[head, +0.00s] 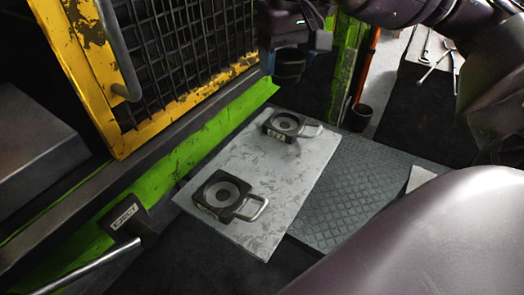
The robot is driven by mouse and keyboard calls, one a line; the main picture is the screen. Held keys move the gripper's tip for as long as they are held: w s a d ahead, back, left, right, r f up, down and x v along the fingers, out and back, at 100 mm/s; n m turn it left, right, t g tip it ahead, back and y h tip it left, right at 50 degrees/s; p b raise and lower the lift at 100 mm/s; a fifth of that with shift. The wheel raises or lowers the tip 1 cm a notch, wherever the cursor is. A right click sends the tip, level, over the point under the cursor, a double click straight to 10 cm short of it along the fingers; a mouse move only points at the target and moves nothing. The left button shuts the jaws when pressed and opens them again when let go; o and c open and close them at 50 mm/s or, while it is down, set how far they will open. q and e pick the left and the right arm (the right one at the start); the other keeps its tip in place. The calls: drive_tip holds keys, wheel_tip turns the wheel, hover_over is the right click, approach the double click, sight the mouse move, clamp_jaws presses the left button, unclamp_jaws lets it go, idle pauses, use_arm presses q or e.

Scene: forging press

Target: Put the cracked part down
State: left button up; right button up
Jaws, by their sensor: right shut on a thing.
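My right gripper (289,70) is at the top centre, above and beyond the grey plate. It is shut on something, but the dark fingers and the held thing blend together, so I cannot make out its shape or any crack. My left gripper is not in view. The far round piece (285,122) has a small label that I cannot read surely. The near round piece (221,191) has its handle pointing right.
A yellow-framed mesh guard (180,55) stands at the left above a green rail (170,170). A box labelled EJECT (126,214) is at lower left. Dark tread plate (350,190) lies right of the pale plate. A dark cup (362,112) and tools (435,65) are beyond.

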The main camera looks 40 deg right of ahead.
drive_tip(key=a, duration=0.1)
drive_tip(key=a+n, duration=0.1)
drive_tip(key=a, duration=0.1)
drive_tip(key=shift+s+r+n+p, duration=0.2)
drive_tip(key=shift+s+n+p, duration=0.1)
drive_tip(key=shift+s, duration=0.05)
hover_over(268, 163)
drive_tip(key=f, duration=1.5)
drive_tip(key=shift+s+f, duration=0.15)
drive_tip(key=shift+s, duration=0.15)
use_arm(q)
drive_tip(key=shift+b, duration=0.35)
use_arm(e)
drive_tip(key=shift+f, duration=2.5)
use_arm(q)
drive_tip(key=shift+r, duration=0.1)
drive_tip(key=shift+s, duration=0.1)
